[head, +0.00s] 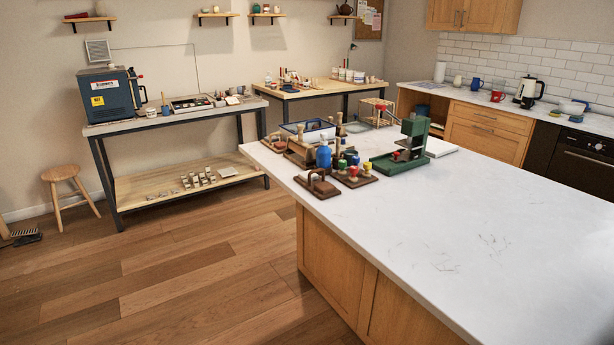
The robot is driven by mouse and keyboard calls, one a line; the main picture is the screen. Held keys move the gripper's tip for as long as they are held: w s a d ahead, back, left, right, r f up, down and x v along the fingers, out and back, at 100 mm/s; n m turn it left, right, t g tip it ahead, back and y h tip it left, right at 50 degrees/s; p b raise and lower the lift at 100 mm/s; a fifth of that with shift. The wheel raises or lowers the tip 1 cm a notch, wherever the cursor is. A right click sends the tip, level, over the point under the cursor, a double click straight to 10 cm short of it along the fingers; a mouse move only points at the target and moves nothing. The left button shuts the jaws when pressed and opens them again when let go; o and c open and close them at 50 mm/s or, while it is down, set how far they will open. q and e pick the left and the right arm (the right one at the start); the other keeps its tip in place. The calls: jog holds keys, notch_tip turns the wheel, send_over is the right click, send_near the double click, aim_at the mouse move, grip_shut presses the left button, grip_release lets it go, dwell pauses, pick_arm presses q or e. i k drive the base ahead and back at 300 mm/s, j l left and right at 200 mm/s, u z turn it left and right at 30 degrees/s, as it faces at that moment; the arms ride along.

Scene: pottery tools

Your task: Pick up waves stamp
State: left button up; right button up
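Several stamp-like tools stand in a cluster at the far left corner of the white island top. A brown wooden tool with an arched handle (318,184) lies at the front of the cluster. Beside it a dark rack holds small knobbed pieces (353,176) with red, yellow, green and blue tops. I cannot tell which piece is the waves stamp; any wave pattern is too small or hidden. Neither of my grippers is in view.
A green press (411,140), a blue bottle (323,155) and a blue-rimmed tray (296,127) crowd the same corner. The rest of the island top (470,225) is bare. Wooden floor (190,275) is open to the left; a stool (66,183) stands by the wall.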

aim_at(343, 164)
jog(key=i+j+z, duration=0.1)
jog(key=i+j, duration=0.25)
jog(key=j, duration=0.2)
jog(key=i+j+z, duration=0.15)
jog(key=j, duration=0.15)
jog(key=i+j+z, duration=0.3)
jog(key=i, duration=0.25)
jog(key=i+j+z, duration=0.3)
jog(key=i, duration=0.2)
jog(key=i+l+z, duration=0.15)
jog(key=i, duration=0.35)
